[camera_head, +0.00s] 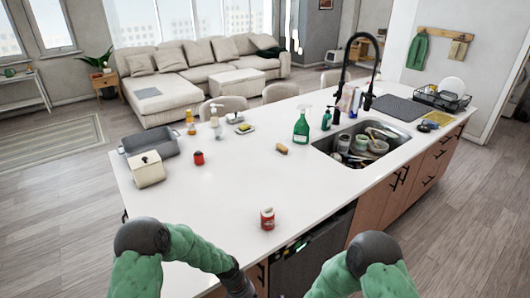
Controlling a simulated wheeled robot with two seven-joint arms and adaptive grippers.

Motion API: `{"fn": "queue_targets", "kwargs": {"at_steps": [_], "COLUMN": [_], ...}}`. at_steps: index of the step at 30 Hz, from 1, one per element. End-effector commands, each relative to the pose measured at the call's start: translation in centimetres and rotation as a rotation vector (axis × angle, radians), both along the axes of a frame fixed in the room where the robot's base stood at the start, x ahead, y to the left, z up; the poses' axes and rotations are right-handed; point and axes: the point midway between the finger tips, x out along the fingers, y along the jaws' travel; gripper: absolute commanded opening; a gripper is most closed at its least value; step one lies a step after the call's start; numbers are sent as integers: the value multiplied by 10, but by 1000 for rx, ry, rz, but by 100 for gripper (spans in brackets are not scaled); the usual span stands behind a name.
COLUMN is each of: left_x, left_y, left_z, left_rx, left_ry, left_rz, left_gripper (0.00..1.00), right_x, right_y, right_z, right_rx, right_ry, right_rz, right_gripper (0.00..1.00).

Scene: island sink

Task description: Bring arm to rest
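My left arm comes in from the lower left, green with dark joints, and runs down out of the frame at the near edge of the island. My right arm shows at the bottom right as a dark joint and green links. Neither gripper can be seen, as both arms leave the picture at the bottom. A red jar with a white label (267,219) stands upright on the white island counter (225,200), just beyond my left arm and apart from it.
The sink (341,141) holds several dishes under a black faucet (345,70). A green spray bottle (301,127), a sponge (282,149), a red item (198,158), a cream box (148,169) and a grey tray (160,142) stand farther back. The counter's middle is clear.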

Motion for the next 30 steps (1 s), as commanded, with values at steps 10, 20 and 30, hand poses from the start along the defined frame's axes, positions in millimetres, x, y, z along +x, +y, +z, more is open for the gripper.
{"fn": "queue_targets", "kwargs": {"at_steps": [10,20,30], "left_x": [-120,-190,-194], "left_y": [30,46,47], "left_z": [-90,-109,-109], "left_rx": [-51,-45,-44], "left_ry": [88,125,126], "left_rz": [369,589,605], "left_gripper": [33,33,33], "right_x": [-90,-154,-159], "right_y": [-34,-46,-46], "right_z": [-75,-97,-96], "right_rx": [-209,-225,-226], "right_ry": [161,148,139], "right_rz": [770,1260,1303], "right_gripper": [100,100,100]}}
